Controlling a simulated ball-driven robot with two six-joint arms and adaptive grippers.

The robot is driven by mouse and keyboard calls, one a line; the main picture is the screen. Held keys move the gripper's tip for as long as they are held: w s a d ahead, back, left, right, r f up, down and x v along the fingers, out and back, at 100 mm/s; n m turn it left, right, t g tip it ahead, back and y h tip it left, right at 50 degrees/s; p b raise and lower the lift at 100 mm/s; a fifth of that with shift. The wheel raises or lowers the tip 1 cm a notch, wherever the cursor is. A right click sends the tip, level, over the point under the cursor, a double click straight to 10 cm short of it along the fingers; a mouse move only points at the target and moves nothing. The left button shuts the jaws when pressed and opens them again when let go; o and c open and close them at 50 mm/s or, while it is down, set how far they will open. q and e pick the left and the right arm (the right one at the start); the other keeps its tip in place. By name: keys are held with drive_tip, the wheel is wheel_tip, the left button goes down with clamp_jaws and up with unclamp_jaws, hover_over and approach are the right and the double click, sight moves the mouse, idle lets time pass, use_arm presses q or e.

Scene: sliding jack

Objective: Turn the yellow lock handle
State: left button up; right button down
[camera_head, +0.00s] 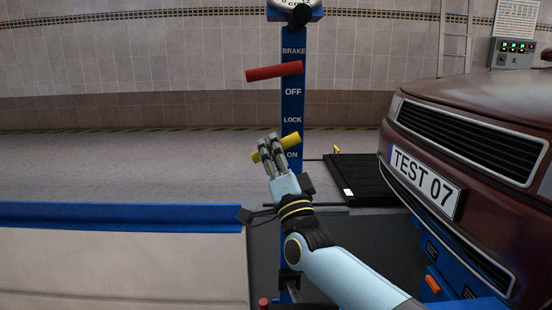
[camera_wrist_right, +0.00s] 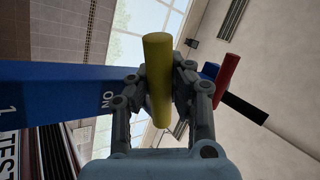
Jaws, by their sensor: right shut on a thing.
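The yellow lock handle (camera_head: 290,140) is on the blue post (camera_head: 293,60), between the words LOCK and ON. It slants, with its right end higher in the head view. My right gripper (camera_head: 268,148) is shut on the handle, its fingers covering the middle. In the right wrist view the yellow handle (camera_wrist_right: 157,80) stands between the two fingers of my right gripper (camera_wrist_right: 160,85). The blue post (camera_wrist_right: 60,88) runs in from the left there. My left gripper is not in view.
A red brake handle (camera_head: 275,71) sticks out of the post above, also seen in the right wrist view (camera_wrist_right: 228,78). A dark red car (camera_head: 470,110) with plate TEST 07 stands close on the right. A blue-edged surface (camera_head: 120,216) lies at the left.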

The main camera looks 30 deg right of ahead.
drive_tip(key=m+h, duration=0.2)
drive_tip(key=shift+a+f+m, duration=0.15)
drive_tip(key=shift+m, duration=0.25)
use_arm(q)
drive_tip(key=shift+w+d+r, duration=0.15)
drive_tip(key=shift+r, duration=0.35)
use_arm(e)
drive_tip(key=shift+w+r+m+g+h, duration=0.1)
drive_tip(key=shift+r+m+g+h, duration=0.15)
drive_tip(key=shift+m+h, duration=0.6)
drive_tip(key=shift+r+m+g+h, duration=0.2)
drive_tip(key=shift+m+g+h, duration=0.05)
drive_tip(key=shift+m+h, duration=0.55)
drive_tip(key=shift+m, duration=0.25)
drive_tip(key=c, duration=1.3)
unclamp_jaws()
drive_tip(key=shift+r, duration=0.2)
drive_tip(key=shift+o, duration=0.9)
drive_tip(key=shift+r, duration=0.1)
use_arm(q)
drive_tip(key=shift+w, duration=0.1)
use_arm(e)
drive_tip(key=v, duration=0.3)
drive_tip(key=shift+a+f, duration=0.1)
drive_tip(key=shift+f, duration=0.15)
drive_tip(key=s+a, duration=0.4)
drive_tip(key=s, duration=0.7)
drive_tip(key=shift+a+r, duration=0.2)
drive_tip(key=shift+a, duration=0.2)
